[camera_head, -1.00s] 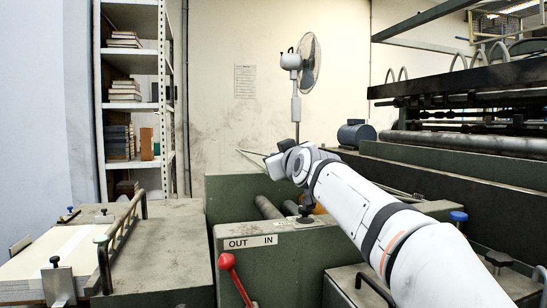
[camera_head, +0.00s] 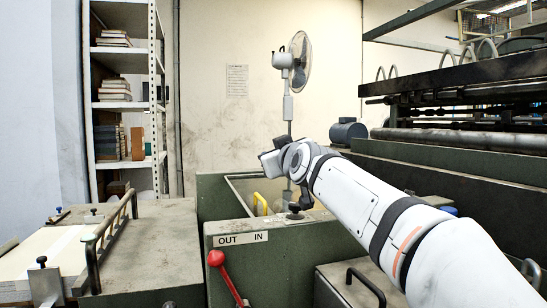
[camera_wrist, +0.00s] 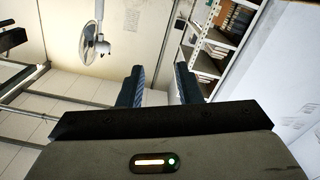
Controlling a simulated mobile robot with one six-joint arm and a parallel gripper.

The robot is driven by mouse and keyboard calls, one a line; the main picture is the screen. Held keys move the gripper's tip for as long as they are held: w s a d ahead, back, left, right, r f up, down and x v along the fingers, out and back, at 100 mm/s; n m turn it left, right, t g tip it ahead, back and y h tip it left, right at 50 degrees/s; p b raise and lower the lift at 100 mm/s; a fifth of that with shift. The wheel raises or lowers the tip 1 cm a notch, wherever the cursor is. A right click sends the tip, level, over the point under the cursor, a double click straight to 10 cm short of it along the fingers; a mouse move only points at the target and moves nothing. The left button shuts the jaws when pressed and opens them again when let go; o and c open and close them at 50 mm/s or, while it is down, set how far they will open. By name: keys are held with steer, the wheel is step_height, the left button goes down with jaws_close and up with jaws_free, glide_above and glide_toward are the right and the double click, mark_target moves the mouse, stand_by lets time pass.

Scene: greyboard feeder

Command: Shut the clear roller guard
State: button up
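The clear roller guard (camera_head: 238,188) shows in the head view as a thin pale frame with a see-through pane, low over the opening of the green feeder. A yellow handle (camera_head: 261,203) stands beside it. I cannot tell whether the guard is fully seated; my arm hides its right part. My gripper (camera_head: 270,161) is above and beyond the guard's visible part, apart from the yellow handle. In the wrist view my gripper (camera_wrist: 160,86) has its two dark fingers apart with nothing between them. The guard is not clear in that view.
A red-knobbed lever (camera_head: 216,258) stands in front of the feeder, below the OUT/IN label (camera_head: 240,239). A railed board table (camera_head: 150,245) is at left. A fan (camera_head: 298,62) and shelves (camera_head: 124,100) stand behind. A large press (camera_head: 470,135) fills the right.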

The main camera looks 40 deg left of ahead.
steer(key=shift+b+v, duration=0.65)
steer(key=shift+v, duration=1.95)
steer(key=w+d+f+m+h+p, duration=0.1)
steer(key=w+d+h+p, duration=0.15)
steer(key=d, duration=0.35)
steer(key=w+d+m+h+p, duration=0.1)
steer(key=w+d+m+p, duration=0.1)
steer(key=w+d+p, duration=0.3)
steer(key=d+f+m+h+p, duration=0.1)
steer(key=d+h+p, duration=0.1)
steer(key=d, duration=0.4)
steer(key=s+d+f+m+g+h+p, duration=0.15)
steer(key=d+p, duration=0.25)
steer(key=d, duration=0.5)
steer(key=d+f+m+t+h+p, duration=0.1)
steer(key=d+f+m+h+p, duration=0.25)
steer(key=d, duration=0.55)
steer(key=s+d+f+m+g+h+p, duration=0.2)
steer(key=s+d+p, duration=0.3)
steer(key=s+d, duration=0.4)
steer(key=s+d+f+m+g+h+p, duration=0.3)
steer(key=s+d+f+m+g+p, duration=0.1)
steer(key=s+d, duration=0.6)
steer(key=d+f+p, duration=0.1)
steer(key=d+p, duration=0.1)
steer(key=d, duration=0.1)
steer(key=shift+s+d+f+m, duration=0.15)
steer(key=shift+d+f+m, duration=0.1)
steer(key=shift+d+m, duration=0.15)
